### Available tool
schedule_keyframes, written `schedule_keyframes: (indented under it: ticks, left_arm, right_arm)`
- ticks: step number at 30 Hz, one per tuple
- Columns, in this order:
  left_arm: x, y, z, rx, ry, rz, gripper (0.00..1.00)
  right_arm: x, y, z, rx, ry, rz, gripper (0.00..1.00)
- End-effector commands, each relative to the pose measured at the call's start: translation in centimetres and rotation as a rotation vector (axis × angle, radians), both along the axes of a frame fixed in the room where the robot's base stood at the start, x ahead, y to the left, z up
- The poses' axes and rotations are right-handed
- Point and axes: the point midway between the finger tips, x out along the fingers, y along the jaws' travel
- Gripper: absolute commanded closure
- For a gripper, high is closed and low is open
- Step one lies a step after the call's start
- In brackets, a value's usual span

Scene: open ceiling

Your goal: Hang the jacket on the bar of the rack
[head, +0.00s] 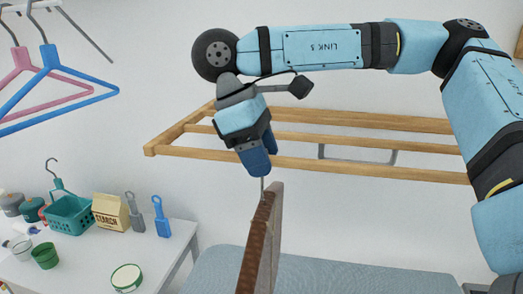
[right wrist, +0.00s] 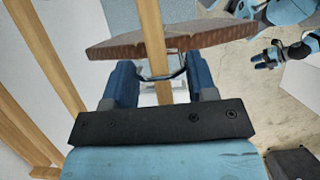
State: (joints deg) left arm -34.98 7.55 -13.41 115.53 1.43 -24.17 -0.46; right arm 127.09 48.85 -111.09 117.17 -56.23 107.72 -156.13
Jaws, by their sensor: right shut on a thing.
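The jacket (head: 258,245) is brown and hangs edge-on below my right gripper (head: 262,172) in the head view. My right gripper is shut on the thin hanger wire at its top. In the right wrist view the brown jacket (right wrist: 112,48) lies beyond the fingers (right wrist: 161,85), with a dark wire between them. The wooden rack (head: 340,165) has several pale bars behind the gripper in the head view. One wooden bar (right wrist: 150,20) runs between the fingers in the wrist view; whether the hook touches it is unclear. My left gripper (right wrist: 262,61) shows small in the wrist view.
Pink (head: 22,65) and blue hangers (head: 50,70) hang at the upper left. A white table (head: 90,270) holds a teal basket (head: 68,218), a starch box (head: 110,213), brushes and cups. A grey-blue padded surface (head: 340,278) lies below the rack.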

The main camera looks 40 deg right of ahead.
Motion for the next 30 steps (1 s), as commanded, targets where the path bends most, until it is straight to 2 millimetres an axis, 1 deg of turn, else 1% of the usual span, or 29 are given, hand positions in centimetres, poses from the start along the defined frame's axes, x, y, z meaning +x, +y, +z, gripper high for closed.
schedule_keyframes:
  ticks: [8,9,11,12,13,20,23,26,30]
  left_arm:
    - [0.1,0.0,0.1,-0.002,-0.001,0.001,0.57]
    - [0.1,0.0,0.1,-0.002,-0.001,0.001,0.57]
    - [0.1,0.0,0.1,-0.002,-0.001,0.001,0.57]
    - [0.1,0.0,0.1,-0.002,-0.001,0.001,0.57]
    - [0.1,0.0,0.1,-0.002,-0.001,0.001,0.57]
    - [0.1,0.0,0.1,-0.002,-0.001,0.001,0.57]
    - [0.1,0.0,0.1,-0.002,-0.001,0.001,0.57]
    - [0.1,0.0,0.1,-0.002,-0.001,0.001,0.57]
    - [0.1,0.0,0.1,-0.002,-0.001,0.001,0.57]
  right_arm:
    - [0.0,0.0,0.0,0.0,-0.001,0.0,1.0]
    - [0.0,0.0,0.0,0.0,-0.001,0.0,0.43]
    - [0.0,0.0,0.0,0.0,-0.001,0.0,0.29]
    - [0.0,0.0,0.0,0.0,-0.001,0.0,0.2]
    - [0.0,0.0,0.0,0.0,-0.001,0.0,0.18]
    - [0.0,0.0,0.0,0.0,0.0,0.0,0.18]
    - [0.1,0.1,0.3,0.0,-0.001,0.0,0.18]
    - [0.5,0.4,1.3,0.001,-0.002,0.0,0.18]
    - [1.4,1.2,3.9,0.002,-0.001,0.001,0.18]
